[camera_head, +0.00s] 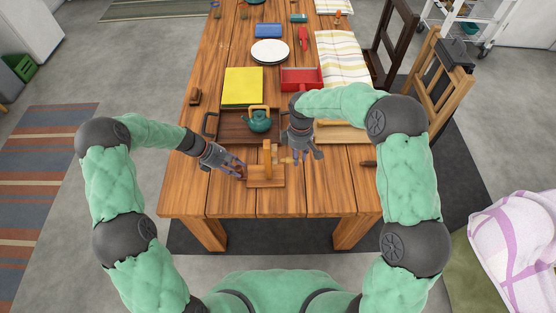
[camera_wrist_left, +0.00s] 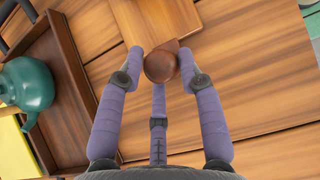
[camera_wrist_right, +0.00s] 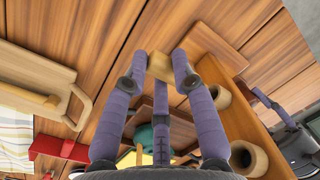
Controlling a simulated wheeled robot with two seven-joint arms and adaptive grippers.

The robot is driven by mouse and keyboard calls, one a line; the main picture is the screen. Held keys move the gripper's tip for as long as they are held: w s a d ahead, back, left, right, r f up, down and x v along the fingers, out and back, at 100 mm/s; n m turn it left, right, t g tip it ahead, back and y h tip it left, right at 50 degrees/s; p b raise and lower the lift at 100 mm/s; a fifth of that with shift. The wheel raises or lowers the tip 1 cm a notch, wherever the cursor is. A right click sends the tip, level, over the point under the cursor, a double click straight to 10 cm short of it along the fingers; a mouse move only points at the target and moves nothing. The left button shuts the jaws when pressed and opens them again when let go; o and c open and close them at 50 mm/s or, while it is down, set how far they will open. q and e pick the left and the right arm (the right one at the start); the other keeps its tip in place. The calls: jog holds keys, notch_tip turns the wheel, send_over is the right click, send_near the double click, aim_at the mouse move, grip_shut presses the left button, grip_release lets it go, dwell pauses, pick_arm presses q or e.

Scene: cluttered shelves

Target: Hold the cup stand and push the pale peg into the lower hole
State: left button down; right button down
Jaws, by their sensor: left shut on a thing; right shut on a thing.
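The wooden cup stand (camera_head: 267,160) stands near the table's front edge, with an upright on a flat base (camera_head: 266,183). My left gripper (camera_head: 241,170) is at the stand's left side, shut on a round dark brown knob (camera_wrist_left: 160,66) beside the pale base (camera_wrist_left: 170,15); whether they are joined is unclear. My right gripper (camera_head: 301,156) is to the right of the stand, shut on the pale peg (camera_wrist_right: 166,68). The lower hole cannot be made out.
A brown tray (camera_head: 232,126) with a teal teapot (camera_head: 258,122) is behind the stand. A pale board (camera_head: 340,134) lies behind right, and a dark brown piece (camera_head: 369,163) lies at the right table edge.

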jog(key=shift+a, duration=1.4)
dwell(0.7)
jog(key=c, duration=0.9)
grip_release()
jog(key=shift+c, duration=0.2)
jog(key=shift+r, duration=0.1)
notch_tip(320, 180, up, 12)
jog(key=w, duration=0.1)
jog(key=shift+w, duration=0.1)
pick_arm(q)
jog(key=c, duration=0.7)
grip_release()
jog(key=shift+c, duration=0.2)
